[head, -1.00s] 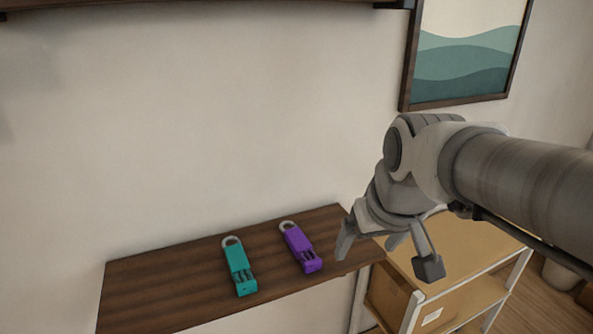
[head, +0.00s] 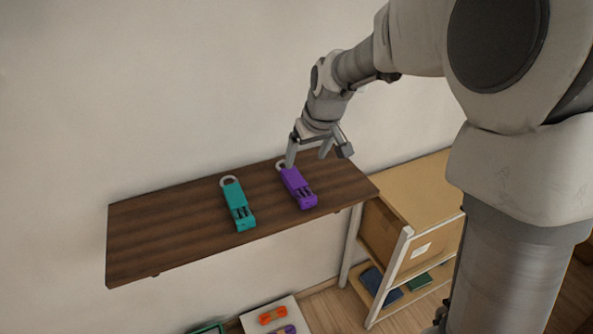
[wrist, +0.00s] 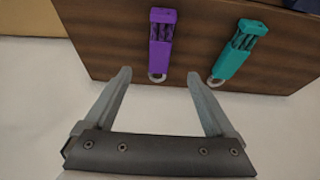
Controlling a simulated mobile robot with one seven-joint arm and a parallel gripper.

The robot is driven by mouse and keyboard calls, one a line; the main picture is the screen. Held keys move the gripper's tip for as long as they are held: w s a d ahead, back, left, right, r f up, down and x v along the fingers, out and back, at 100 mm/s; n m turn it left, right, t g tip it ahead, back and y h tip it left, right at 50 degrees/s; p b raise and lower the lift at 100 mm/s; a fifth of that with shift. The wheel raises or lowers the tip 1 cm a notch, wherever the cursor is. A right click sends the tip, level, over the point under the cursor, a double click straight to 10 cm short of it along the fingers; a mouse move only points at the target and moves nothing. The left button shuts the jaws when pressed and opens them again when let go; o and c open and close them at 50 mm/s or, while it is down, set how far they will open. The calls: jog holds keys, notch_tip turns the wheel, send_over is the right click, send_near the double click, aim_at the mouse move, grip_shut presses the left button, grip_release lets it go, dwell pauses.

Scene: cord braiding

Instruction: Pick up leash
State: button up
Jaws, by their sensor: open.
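I cannot make out a clear leash. On the dark wooden wall shelf (head: 150,235) lie two lock-like pieces with grey loops: a teal one (head: 238,205) and, to its right, a purple one (head: 297,187). My gripper (head: 318,155) is open and empty over the shelf's back right, its left finger near the purple piece's loop in the picture. In the wrist view my open fingers (wrist: 158,75) point towards the shelf; the purple piece (wrist: 162,40) shows between and beyond the tips, the teal one (wrist: 238,48) to the right.
A wooden shelf unit (head: 425,180) with a cardboard box (head: 388,230) and small dark items stands right of the wall shelf. Below, a pale surface (head: 255,322) holds an orange item (head: 272,315) and a purple item (head: 284,329). The wall shelf's left part is clear.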

send_over(299, 184)
jog(key=s, duration=0.1)
jog(key=f, duration=0.6)
jog(key=shift+s+d, duration=0.2)
jog(key=shift+d, duration=0.1)
jog(key=shift+s+d+p+x, duration=0.1)
jog(key=shift+p+x, duration=0.05)
jog(key=shift+x, duration=0.75)
jog(key=shift+s+d+p+x, duration=0.1)
jog(key=shift+p+x, duration=0.1)
jog(key=shift+x, duration=0.75)
jog(key=shift+s+p+x, duration=0.15)
jog(key=shift+x, duration=0.75)
jog(key=shift+f, duration=0.15)
jog(key=shift+f+b, duration=0.25)
jog(key=shift+b, duration=0.15)
grip_shut()
